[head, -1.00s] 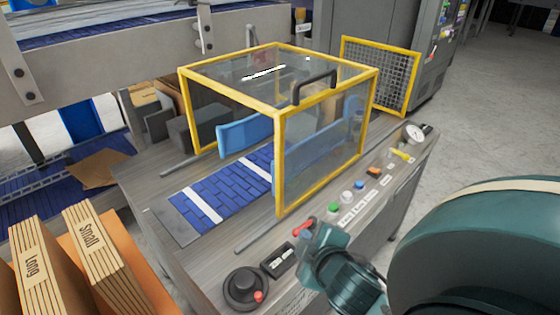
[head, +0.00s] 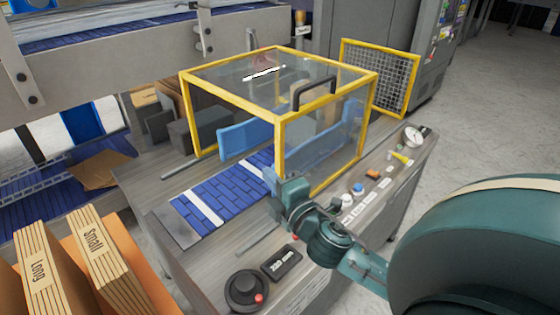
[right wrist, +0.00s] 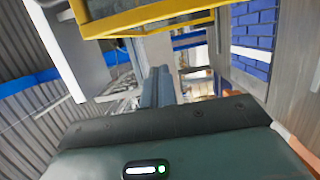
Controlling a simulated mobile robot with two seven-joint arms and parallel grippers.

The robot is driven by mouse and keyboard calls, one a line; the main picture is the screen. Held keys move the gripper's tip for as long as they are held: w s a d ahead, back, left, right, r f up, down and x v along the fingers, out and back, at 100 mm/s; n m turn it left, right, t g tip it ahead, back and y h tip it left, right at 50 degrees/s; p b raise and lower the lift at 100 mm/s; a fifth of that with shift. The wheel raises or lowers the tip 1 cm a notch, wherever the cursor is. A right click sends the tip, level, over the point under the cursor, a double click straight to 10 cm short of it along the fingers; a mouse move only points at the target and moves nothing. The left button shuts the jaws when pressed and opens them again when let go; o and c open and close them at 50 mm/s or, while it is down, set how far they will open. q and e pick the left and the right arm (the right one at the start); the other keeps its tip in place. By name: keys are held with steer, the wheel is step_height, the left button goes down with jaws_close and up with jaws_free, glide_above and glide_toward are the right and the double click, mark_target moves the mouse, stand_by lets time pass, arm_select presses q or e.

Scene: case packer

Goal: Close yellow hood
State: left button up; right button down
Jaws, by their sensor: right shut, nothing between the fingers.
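The yellow hood (head: 281,150) is a clear box with a yellow frame and a black handle (head: 315,90) on its top near edge. It stands over the far part of the blue conveyor belt (head: 222,200), and the belt's near part is uncovered. My right gripper (head: 278,197) is shut and empty at the lower end of the hood's near corner post, which it hides; I cannot tell whether they touch. In the right wrist view, the shut fingers (right wrist: 160,85) point ahead just below a yellow frame bar (right wrist: 150,17). My left gripper is not in view.
A control panel with buttons (head: 358,189), a gauge (head: 413,136) and a black knob (head: 245,289) runs along the near side. A yellow mesh panel (head: 380,77) stands behind the hood. Flat cartons marked Long and Small (head: 100,250) stand at the lower left.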

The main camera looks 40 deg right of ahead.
arm_select(q)
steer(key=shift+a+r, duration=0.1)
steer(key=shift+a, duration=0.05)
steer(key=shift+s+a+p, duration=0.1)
steer(key=shift+p, duration=0.2)
arm_select(e)
steer(key=shift+w+d, duration=0.7)
steer(key=shift+d, duration=0.35)
steer(key=shift+w+d, duration=0.7)
steer(key=shift+d, duration=0.35)
steer(key=shift+d, duration=0.1)
